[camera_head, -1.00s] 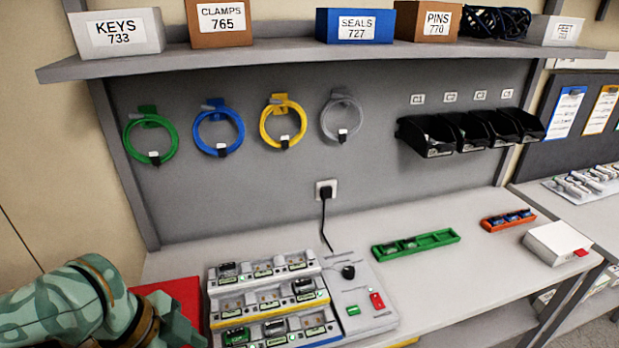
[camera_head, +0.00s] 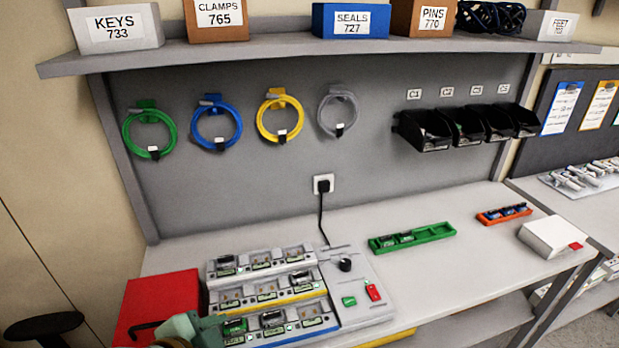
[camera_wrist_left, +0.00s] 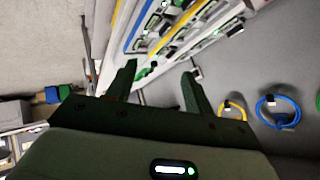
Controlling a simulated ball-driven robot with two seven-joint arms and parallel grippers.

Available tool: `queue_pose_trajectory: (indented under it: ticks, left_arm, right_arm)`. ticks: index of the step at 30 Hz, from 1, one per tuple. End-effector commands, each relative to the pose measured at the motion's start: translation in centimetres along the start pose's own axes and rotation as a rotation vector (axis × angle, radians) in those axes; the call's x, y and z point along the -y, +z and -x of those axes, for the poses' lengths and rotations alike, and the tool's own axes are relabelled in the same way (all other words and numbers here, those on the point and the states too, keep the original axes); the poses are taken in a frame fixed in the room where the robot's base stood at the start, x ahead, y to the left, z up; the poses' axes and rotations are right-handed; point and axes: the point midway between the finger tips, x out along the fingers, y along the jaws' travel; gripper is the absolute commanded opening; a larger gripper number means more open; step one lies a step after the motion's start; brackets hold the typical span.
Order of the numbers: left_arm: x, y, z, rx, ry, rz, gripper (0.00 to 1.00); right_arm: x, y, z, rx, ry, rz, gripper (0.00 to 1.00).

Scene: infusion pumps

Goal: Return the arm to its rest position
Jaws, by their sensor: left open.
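My left gripper (camera_wrist_left: 160,85) shows in the left wrist view with its two dark green fingers apart and nothing between them. In the head view only a small teal part of my left arm (camera_head: 190,331) shows at the bottom edge, in front of the red box and the charging station's near left corner. Whether it touches either cannot be told. My right gripper is not in view.
The tiered charging station (camera_head: 360,300) holds several modules. The red box (camera_head: 160,297) stands left of it. Green tray (camera_head: 412,238), orange tray (camera_head: 503,214) and white box (camera_head: 553,239) sit to the right. Cable coils (camera_head: 281,118) hang behind, below the shelf (camera_head: 300,48).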

Motion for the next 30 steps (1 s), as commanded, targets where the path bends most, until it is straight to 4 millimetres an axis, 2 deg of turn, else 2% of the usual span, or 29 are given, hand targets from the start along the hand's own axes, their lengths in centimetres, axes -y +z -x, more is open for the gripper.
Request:
queue_pose_trajectory:
  ticks: [2, 6, 13, 14, 15, 20, 23, 26, 29, 30]
  left_arm:
    - [0.1, 3.4, 0.2, 0.091, -0.093, 0.073, 0.52]
    - [0.3, 10.0, 1.9, 0.299, -0.236, 0.145, 0.52]
    - [-1.3, 19.0, 6.6, 0.628, -0.355, 0.177, 0.52]
    - [-1.7, 19.8, 6.2, 0.645, -0.35, 0.176, 0.52]
    - [-2.5, 20.4, 4.2, 0.635, -0.325, 0.18, 0.52]
    - [-6.4, 23.8, -1.6, 0.625, -0.232, 0.216, 0.52]
    - [-9.8, 26.5, -5.3, 0.621, -0.167, 0.251, 0.52]
    - [-14.3, 30.1, -9.0, 0.624, -0.091, 0.301, 0.52]
    - [-20.5, 34.9, -12.4, 0.638, -0.005, 0.376, 0.52]
    - [-23.3, 36.9, -13.3, 0.646, 0.028, 0.412, 0.52]
  right_arm:
    - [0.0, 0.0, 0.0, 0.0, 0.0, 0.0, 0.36]
    - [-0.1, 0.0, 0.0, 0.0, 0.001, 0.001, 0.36]
    - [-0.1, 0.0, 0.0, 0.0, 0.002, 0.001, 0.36]
    - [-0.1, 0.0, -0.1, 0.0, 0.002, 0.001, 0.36]
    - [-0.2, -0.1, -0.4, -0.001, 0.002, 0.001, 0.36]
    - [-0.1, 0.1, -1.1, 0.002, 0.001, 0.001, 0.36]
    - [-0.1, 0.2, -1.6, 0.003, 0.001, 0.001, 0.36]
    - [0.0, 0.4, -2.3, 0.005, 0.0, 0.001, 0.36]
    - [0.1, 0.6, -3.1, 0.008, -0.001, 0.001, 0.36]
    - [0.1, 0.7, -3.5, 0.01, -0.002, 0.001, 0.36]
